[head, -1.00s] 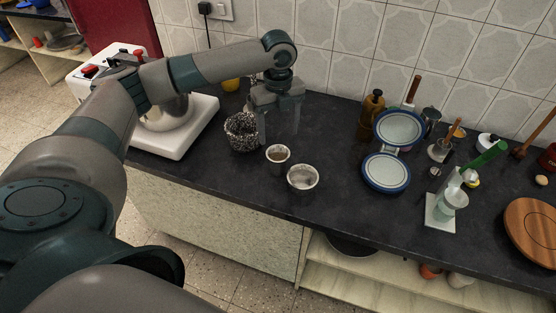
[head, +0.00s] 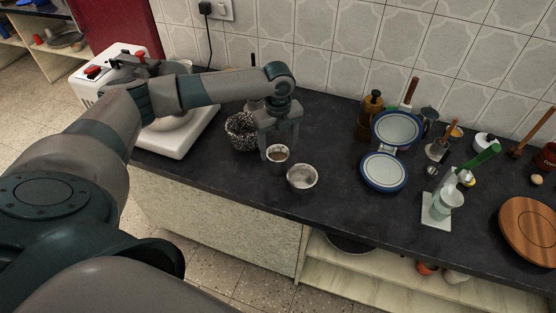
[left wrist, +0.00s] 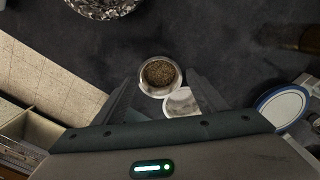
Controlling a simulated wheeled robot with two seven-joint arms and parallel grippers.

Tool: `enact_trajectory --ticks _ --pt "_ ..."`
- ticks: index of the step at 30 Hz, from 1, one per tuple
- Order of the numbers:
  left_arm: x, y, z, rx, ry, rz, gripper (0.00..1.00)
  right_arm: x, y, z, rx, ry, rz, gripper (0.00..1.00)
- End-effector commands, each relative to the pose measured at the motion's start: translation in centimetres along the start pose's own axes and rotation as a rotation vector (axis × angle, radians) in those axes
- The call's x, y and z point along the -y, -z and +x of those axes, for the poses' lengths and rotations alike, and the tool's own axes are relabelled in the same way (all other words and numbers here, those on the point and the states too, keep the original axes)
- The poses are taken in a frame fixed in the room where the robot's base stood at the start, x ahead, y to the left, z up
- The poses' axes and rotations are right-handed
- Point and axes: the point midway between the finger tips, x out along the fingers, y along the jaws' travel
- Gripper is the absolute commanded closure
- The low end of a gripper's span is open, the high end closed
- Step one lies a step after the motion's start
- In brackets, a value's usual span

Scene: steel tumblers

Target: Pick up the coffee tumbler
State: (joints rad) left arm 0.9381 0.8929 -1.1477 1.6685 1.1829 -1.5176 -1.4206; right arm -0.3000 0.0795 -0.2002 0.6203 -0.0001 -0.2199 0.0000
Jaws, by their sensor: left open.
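The coffee tumbler (head: 278,154) is a small steel cup with brown grounds inside, upright on the dark counter. It also shows in the left wrist view (left wrist: 159,76), just beyond the fingertips and roughly between their lines. A second steel tumbler (head: 302,178) with pale contents stands close beside it, and in the left wrist view (left wrist: 181,103) it is partly hidden near the right finger. My left gripper (head: 279,147) is open, pointing down at the coffee tumbler with empty jaws. Whether a finger touches the tumbler cannot be told. My right gripper is out of view.
A dark speckled bowl (head: 241,131) stands just left of the gripper. A white appliance (head: 180,140) is farther left. A blue-rimmed double-plate item (head: 385,172), a brown bottle (head: 372,104) and a round wooden board (head: 530,228) are to the right. The tiled wall bounds the back.

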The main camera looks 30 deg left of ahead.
Motion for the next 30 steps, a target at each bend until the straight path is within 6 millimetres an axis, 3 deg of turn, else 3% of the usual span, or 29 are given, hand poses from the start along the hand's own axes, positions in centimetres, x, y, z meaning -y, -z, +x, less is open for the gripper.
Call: enact_trajectory --ticks 2,9,23,29,30 --pt "-0.1 0.1 0.7 -0.001 -0.003 -0.001 0.34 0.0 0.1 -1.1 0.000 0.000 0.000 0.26" --pt "-0.1 0.1 3.0 0.000 -0.001 0.000 0.34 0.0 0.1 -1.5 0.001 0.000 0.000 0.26" --pt "-0.1 0.0 3.1 0.001 -0.001 0.000 0.34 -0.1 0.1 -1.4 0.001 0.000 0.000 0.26" --pt "-0.1 0.0 3.1 0.001 -0.001 0.000 0.79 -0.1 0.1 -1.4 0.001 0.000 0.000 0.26" --pt "-0.1 0.0 3.1 0.001 -0.001 0.000 0.83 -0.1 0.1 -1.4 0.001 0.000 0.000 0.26"
